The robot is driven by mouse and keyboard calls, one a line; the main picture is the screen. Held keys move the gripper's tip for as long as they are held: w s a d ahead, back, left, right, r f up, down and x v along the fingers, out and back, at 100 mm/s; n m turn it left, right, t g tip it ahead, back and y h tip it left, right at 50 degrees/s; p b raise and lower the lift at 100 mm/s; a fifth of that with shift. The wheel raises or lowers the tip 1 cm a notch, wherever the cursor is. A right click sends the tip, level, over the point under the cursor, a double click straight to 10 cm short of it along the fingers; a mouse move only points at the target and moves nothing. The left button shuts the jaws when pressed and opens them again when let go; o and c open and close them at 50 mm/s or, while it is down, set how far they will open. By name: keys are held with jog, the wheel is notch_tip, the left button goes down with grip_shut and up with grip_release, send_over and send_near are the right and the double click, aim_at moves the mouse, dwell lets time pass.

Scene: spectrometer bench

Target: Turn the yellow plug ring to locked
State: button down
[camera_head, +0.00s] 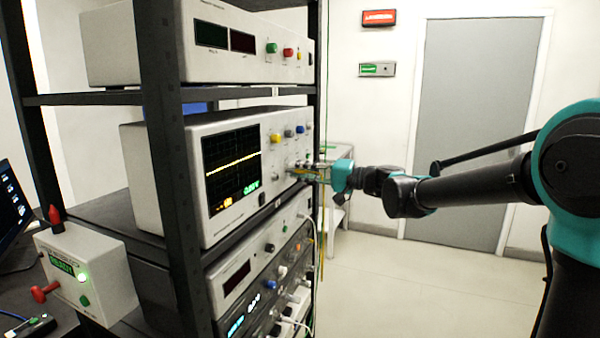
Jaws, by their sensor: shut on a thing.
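My gripper (308,170) reaches in from the right at the lower right of the oscilloscope-like unit's front panel. It is shut on the yellow plug ring (298,172), of which only a small bit of yellow shows beside the fingers. The ring sits at the panel of the middle rack unit (233,215), which has a lit screen with a yellow trace. The gripper hides most of the plug, and the ring's angle and any lock mark are too small to read.
Coloured knobs (287,133) sit just above my gripper on the same panel. A thin yellow cable (322,235) hangs below it. The black rack post (165,130) stands left. A white box (85,275) with a red handle is lower left. Floor at right is clear.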

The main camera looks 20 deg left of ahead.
dwell(0.4)
jog(key=c, duration=1.4)
grip_release()
jog(key=shift+o, duration=0.2)
jog(key=shift+d, duration=0.1)
jog(key=d, duration=1.1)
jog(key=shift+s+d, duration=0.4)
jog(key=shift+s, duration=0.05)
